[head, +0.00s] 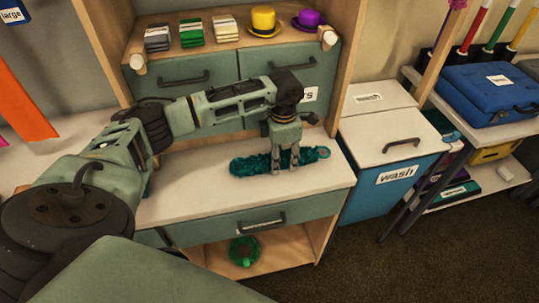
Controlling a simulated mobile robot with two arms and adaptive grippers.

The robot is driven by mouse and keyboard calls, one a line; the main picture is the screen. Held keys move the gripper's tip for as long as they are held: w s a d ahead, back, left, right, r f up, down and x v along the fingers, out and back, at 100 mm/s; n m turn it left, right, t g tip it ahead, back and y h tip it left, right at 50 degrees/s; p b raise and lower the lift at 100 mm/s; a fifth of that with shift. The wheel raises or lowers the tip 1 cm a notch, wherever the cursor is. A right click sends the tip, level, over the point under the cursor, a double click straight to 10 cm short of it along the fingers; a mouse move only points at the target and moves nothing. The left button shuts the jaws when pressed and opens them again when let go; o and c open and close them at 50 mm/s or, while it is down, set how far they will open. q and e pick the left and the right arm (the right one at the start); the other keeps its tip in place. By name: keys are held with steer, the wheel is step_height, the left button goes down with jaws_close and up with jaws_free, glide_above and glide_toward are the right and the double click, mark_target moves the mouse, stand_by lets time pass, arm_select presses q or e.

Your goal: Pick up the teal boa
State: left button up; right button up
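The teal boa (250,166) is a fluffy, bumpy strip. It lies lengthwise across the pale counter (190,190) of the green cabinet, near its right end. My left gripper (286,170) points down at the middle of the boa, and its fingertips overlap it in the head view. The two fingers are a small distance apart with teal showing around them. I cannot tell whether they grip the boa or only stand around it. The boa looks to be at counter level. My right gripper is not in view.
A shelf above holds folded cloths (191,33), a yellow hat (263,21) and a purple hat (308,20). A white-lidded blue wash bin (382,195) stands right of the counter. A green ring (244,251) lies in the lower compartment. A blue case (490,95) sits further right.

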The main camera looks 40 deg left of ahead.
arm_select(q)
steer(key=c, duration=0.5)
steer(key=shift+c, duration=0.2)
